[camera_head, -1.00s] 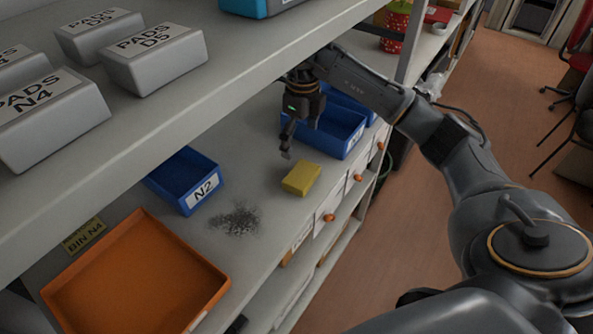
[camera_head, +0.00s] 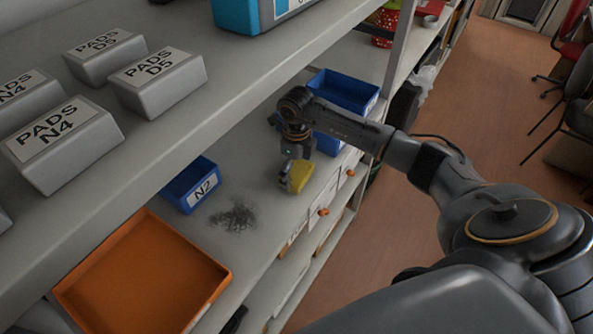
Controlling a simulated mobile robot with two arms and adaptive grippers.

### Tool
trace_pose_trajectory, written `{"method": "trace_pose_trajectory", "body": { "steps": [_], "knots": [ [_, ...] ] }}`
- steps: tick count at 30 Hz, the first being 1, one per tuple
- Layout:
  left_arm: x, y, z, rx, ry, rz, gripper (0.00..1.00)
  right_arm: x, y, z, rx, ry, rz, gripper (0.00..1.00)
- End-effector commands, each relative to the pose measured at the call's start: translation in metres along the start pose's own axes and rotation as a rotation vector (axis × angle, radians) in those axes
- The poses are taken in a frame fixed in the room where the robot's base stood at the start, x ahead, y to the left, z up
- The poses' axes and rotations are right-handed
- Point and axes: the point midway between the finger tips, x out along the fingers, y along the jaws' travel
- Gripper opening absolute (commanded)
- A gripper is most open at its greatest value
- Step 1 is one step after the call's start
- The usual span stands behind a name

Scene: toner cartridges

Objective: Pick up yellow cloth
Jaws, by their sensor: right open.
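The yellow cloth (camera_head: 300,177) is a small folded block on the grey shelf, near its front edge, right of the dark powder patch. My right gripper (camera_head: 291,177) is down at the cloth, pointing downward, with its fingers about the cloth's left and far sides. Its jaws are open. Part of the cloth is hidden by the gripper, and I cannot tell whether the fingers touch it. My left gripper is not in view.
Dark powder (camera_head: 233,216) lies on the shelf. A blue bin marked N2 (camera_head: 191,186) and an orange tray (camera_head: 143,275) stand to the left. Another blue bin (camera_head: 343,91) is behind my arm. The upper shelf holds grey PADS boxes (camera_head: 158,78) and overhangs the work area.

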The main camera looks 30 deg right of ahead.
Motion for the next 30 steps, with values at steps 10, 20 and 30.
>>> {"method": "trace_pose_trajectory", "body": {
  "steps": [10, 20, 30],
  "knots": [
    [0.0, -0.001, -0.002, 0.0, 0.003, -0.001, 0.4, 0.001, 0.0, 0.0, -0.001, 0.0, 0.0, 0.73],
    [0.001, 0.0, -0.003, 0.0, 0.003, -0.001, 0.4, 0.0, 0.0, 0.0, 0.0, -0.001, -0.001, 0.72],
    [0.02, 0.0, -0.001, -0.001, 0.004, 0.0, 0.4, -0.053, -0.001, 0.001, -0.001, -0.006, -0.005, 0.72]
  ]
}}
